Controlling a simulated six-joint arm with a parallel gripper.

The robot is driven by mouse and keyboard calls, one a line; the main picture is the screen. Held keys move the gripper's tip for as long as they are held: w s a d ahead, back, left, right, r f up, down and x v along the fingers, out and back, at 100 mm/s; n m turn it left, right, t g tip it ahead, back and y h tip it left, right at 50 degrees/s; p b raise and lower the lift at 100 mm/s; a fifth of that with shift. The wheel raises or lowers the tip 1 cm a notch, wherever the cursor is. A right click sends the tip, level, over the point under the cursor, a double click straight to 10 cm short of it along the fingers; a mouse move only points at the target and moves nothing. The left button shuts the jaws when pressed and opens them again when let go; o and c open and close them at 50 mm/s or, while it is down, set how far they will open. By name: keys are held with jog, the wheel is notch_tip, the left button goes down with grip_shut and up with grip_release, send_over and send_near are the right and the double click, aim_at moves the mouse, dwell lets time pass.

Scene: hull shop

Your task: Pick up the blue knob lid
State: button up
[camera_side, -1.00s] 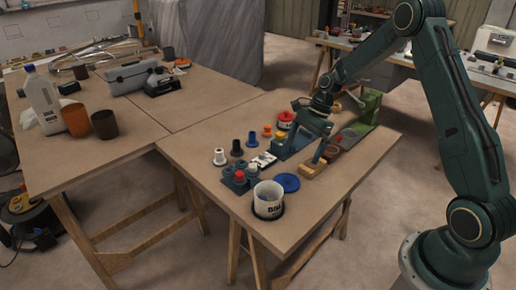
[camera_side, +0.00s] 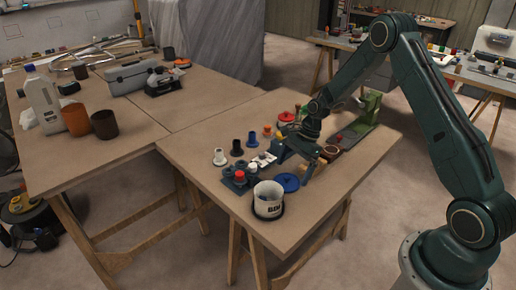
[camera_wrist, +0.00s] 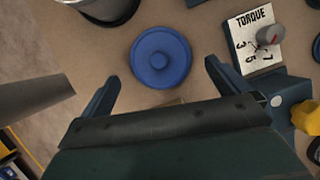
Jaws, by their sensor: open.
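The blue knob lid (camera_side: 287,182) lies flat on the table, just right of a white bin (camera_side: 268,196). In the wrist view the lid (camera_wrist: 160,57) is a round blue disc with a small raised knob in its middle. My gripper (camera_side: 302,166) is over the table, behind and to the right of the lid in the side view. In the wrist view its two fingers (camera_wrist: 162,82) are spread wide and empty, with the lid ahead of and between their tips. The gripper does not touch the lid.
A torque card (camera_wrist: 255,38) with a small grey and red piece on it lies right of the lid. A yellow part (camera_wrist: 306,117) is near the right finger. Several coloured knobs stand in a dark blue holder (camera_side: 236,184). The table's front edge is close.

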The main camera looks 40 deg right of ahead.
jog(key=shift+x, duration=1.5)
jog(key=shift+c, duration=0.4)
jog(key=c, duration=0.8)
jog(key=shift+r, duration=0.2)
notch_tip(320, 180, up, 20)
jog(key=shift+f, duration=0.15)
jog(key=s+a+f, duration=0.1)
jog(key=a+f, duration=0.2)
jog(key=a, duration=0.3)
jog(key=s+a+f, duration=0.2)
jog(key=a, duration=0.4)
jog(key=shift+f, duration=0.35)
